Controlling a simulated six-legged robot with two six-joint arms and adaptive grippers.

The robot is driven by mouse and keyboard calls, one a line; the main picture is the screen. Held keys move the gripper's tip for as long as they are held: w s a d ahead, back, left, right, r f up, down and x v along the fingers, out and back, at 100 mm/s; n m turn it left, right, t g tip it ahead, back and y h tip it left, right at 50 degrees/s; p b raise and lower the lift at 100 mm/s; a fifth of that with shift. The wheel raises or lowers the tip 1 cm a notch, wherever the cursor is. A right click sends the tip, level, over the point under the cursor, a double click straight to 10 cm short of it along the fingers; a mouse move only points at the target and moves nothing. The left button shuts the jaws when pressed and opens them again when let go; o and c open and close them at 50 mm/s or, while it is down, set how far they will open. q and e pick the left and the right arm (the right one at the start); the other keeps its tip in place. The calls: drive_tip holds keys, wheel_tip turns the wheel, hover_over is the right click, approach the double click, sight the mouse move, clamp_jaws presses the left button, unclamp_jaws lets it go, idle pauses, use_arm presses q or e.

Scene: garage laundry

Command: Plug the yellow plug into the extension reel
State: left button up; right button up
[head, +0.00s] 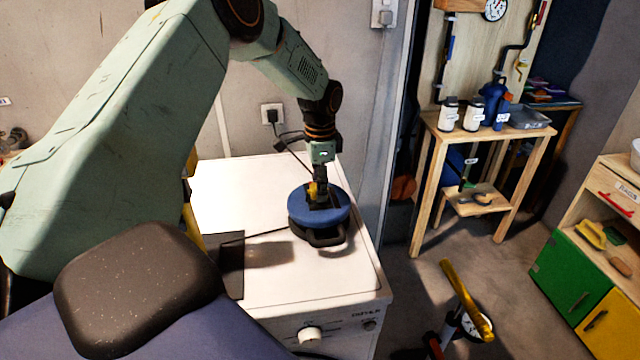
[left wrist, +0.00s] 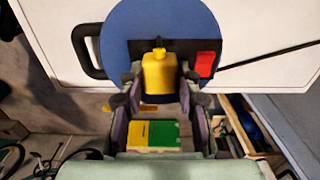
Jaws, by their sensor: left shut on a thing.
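The extension reel (head: 332,208) is a blue disc with a black base and handle, lying on the white washing machine. In the left wrist view the reel (left wrist: 140,30) shows a black socket panel (left wrist: 130,50) with a red part (left wrist: 206,64) on it. The yellow plug (left wrist: 160,77) is between the fingers of my left gripper (left wrist: 160,82), at the panel; it also shows in the head view (head: 312,190). My left gripper (head: 318,188) points down over the reel, shut on the plug. I cannot tell whether the plug's pins are in a socket. My right gripper is out of view.
The washing machine top (head: 235,195) is mostly clear around the reel. A dark cable crosses it. A wall socket (head: 272,115) with a black plug is behind. A wooden workbench (head: 480,140) with jars and a low cabinet (head: 570,275) stand to the right.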

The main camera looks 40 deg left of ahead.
use_arm(q)
drive_tip(key=shift+p, duration=0.35)
idle(0.7)
drive_tip(key=shift+f+b, duration=0.3)
drive_tip(key=shift+f, duration=0.35)
idle(0.5)
drive_tip(key=o, duration=1.2)
wheel_tip(320, 180, up, 12)
drive_tip(key=shift+r, duration=0.1)
idle(0.4)
